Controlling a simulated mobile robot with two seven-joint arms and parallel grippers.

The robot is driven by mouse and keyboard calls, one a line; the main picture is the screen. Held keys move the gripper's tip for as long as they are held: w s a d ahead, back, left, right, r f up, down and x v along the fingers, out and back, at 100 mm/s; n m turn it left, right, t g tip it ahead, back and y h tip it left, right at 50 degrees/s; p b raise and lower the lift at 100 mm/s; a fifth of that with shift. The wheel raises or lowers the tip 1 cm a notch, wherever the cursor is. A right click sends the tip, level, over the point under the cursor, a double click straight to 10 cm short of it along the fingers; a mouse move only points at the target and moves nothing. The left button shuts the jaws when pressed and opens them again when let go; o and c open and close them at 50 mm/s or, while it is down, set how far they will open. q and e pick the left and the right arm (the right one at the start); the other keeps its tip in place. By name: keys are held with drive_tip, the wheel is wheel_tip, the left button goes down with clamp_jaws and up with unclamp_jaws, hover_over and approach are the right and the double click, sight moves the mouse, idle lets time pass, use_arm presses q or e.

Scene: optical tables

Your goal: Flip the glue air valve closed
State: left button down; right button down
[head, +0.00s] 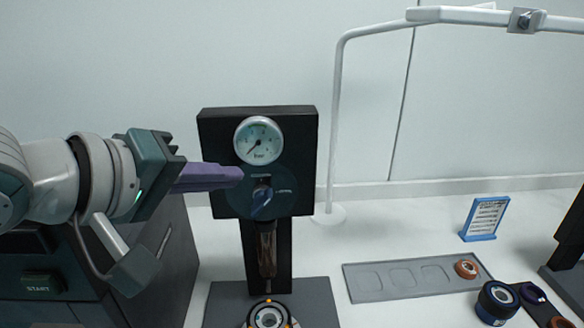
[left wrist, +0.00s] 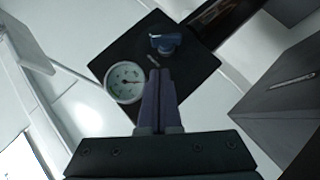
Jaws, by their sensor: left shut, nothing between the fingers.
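The glue air valve has a blue lever handle (head: 262,203) on the front of a black panel (head: 222,130), below a round pressure gauge (head: 258,140) marked in bar. In the head view the lever slants down to the left. My left gripper (head: 240,175), with purple fingers, is shut and empty. Its tips are in front of the panel, just above and left of the lever. In the left wrist view the blue lever (left wrist: 166,42) lies beyond the fingertips (left wrist: 159,72), with a visible gap. The gauge (left wrist: 126,82) is left of the fingers there. My right gripper is not in view.
A dark brown cylinder (head: 267,250) hangs below the valve, above a round fixture (head: 268,315) on the base. A grey tray (head: 365,286) with an orange ring (head: 466,268), a blue sign stand (head: 485,218) and a lamp pole (head: 335,120) stand right. A dark cabinet (head: 170,270) is left.

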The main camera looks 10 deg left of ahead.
sight(264, 199)
use_arm(q)
drive_tip(key=shift+w+d+f, duration=0.25)
drive_tip(key=shift+d+f, duration=0.8)
drive_tip(key=shift+d, duration=0.25)
drive_tip(key=p, duration=0.2)
drive_tip(key=shift+d+r+m+y+p, duration=0.15)
drive_tip(key=shift+d+m+y+p, duration=0.15)
drive_tip(key=shift+d+y, duration=0.1)
drive_tip(key=y+p, duration=0.1)
drive_tip(key=p, duration=0.1)
drive_tip(key=m+g+y+p, duration=0.1)
drive_tip(key=p, duration=0.1)
drive_tip(key=shift+w+d+g, duration=0.1)
drive_tip(key=shift+d+g, duration=0.2)
drive_tip(key=shift+d, duration=0.1)
drive_tip(key=shift+f+m+y, duration=0.3)
drive_tip(key=shift+f+m, duration=0.05)
drive_tip(key=shift+m, duration=0.05)
drive_tip(key=shift+f, duration=0.1)
